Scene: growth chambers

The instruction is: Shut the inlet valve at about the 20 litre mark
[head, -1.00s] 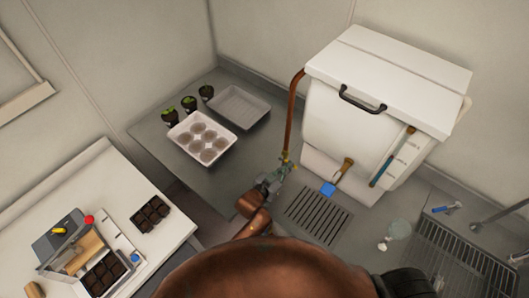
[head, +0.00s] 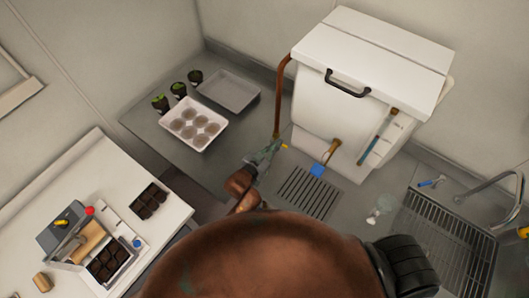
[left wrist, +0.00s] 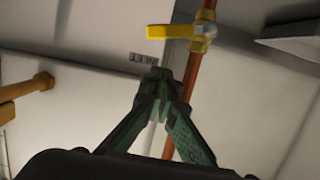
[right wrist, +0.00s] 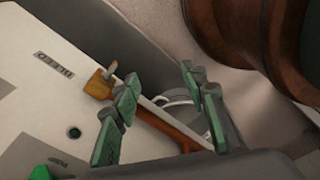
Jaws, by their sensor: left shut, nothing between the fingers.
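The inlet valve is a brass body with a yellow lever (left wrist: 170,32) on an upright copper pipe (head: 279,100). In the left wrist view the lever points left, crosswise to the pipe. My left gripper (left wrist: 158,78) is shut and empty, its tips just short of the valve. In the head view the left gripper (head: 272,151) is beside the yellow lever (head: 284,146). The white tank (head: 345,110) has a sight tube (head: 376,138) with bluish liquid; its marks are too small to read. My right gripper (right wrist: 158,95) is open and empty, outside the head view.
A white tray (head: 194,126), a grey tray (head: 229,90) and potted seedlings stand on the left counter. A sink (head: 437,245) is at the right.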

